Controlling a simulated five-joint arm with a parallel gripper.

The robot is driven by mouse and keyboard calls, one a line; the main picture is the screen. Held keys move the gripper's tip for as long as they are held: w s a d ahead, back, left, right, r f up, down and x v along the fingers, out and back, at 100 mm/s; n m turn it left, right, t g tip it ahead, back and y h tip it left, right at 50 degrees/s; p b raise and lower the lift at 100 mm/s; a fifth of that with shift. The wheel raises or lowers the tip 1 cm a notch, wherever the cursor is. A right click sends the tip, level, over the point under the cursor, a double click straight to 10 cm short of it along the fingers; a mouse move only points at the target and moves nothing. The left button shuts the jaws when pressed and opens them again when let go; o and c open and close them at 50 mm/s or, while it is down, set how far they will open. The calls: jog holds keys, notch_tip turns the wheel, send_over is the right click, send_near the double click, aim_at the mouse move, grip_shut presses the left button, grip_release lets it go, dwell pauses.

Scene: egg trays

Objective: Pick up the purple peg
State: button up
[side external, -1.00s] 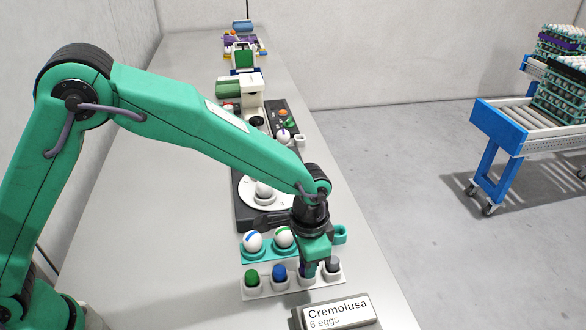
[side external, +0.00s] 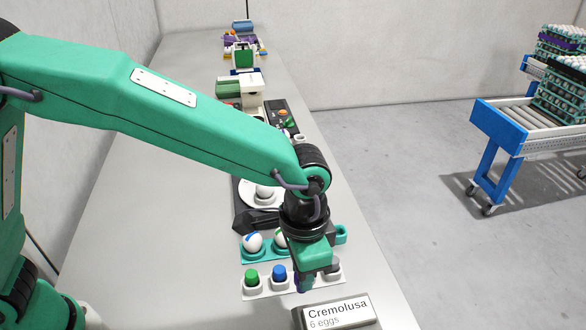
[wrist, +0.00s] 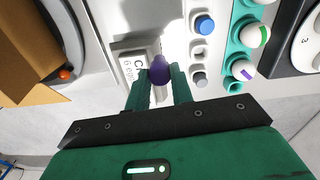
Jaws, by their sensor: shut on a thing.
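The purple peg (wrist: 160,70) is between the two fingertips of my gripper (wrist: 160,84) in the wrist view, and the fingers are shut on it. In the side view the peg (side external: 300,282) shows only partly below my gripper (side external: 309,265), over the near side of the white rack (side external: 265,290). In the wrist view the peg is apart from the rack's row, where one hole (wrist: 199,52) is empty between the blue peg (wrist: 204,25) and the grey peg (wrist: 199,78).
A green peg (side external: 251,276) stands at the rack's left end. A teal egg tray (side external: 262,256) with striped eggs lies behind it. A sign reading "Cremolusa 6 eggs" (side external: 338,312) stands in front. The floor on the right is clear up to a blue-framed conveyor (side external: 488,150).

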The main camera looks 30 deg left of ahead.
jog(key=shift+s+d+r, duration=0.3)
jog(key=shift+s+r, duration=0.2)
jog(key=shift+s, duration=0.25)
jog(key=shift+s+d+r, duration=0.3)
jog(key=shift+s+r, duration=0.15)
jog(key=shift+s, duration=0.25)
jog(key=shift+w, duration=0.1)
jog(key=w+a+f+n, duration=0.2)
jog(key=w, duration=1)
jog(key=w+a+f+n, duration=0.2)
jog(key=w+f, duration=0.1)
jog(key=w, duration=0.9)
jog(key=shift+w+a, duration=0.15)
jog(key=shift+a, duration=0.1)
jog(key=shift+f, duration=0.2)
jog(key=shift+f, duration=2.2)
jog(key=shift+f, duration=0.65)
